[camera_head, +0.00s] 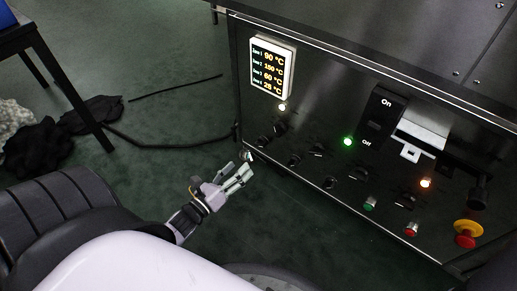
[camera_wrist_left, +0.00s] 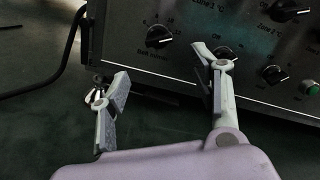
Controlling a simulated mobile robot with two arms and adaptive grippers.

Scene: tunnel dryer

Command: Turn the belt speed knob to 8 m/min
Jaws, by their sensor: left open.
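The belt speed knob seems to be the black knob at the left end of the panel's lower row (camera_wrist_left: 158,38), with a printed scale around it. In the head view this knob (camera_head: 264,141) is small and dark. My left gripper (camera_head: 243,172) is open and empty, below and in front of the knob, apart from it. In the left wrist view its fingers (camera_wrist_left: 163,90) are spread, the right one overlapping the neighbouring knob. My right gripper is not in view.
The dryer panel carries several more knobs (camera_head: 318,151), a lit temperature display (camera_head: 270,68), a green button (camera_head: 369,203), a red button (camera_head: 411,229) and a red-yellow emergency stop (camera_head: 467,233). A black table (camera_head: 38,42) and dark cloth (camera_head: 47,146) are at left.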

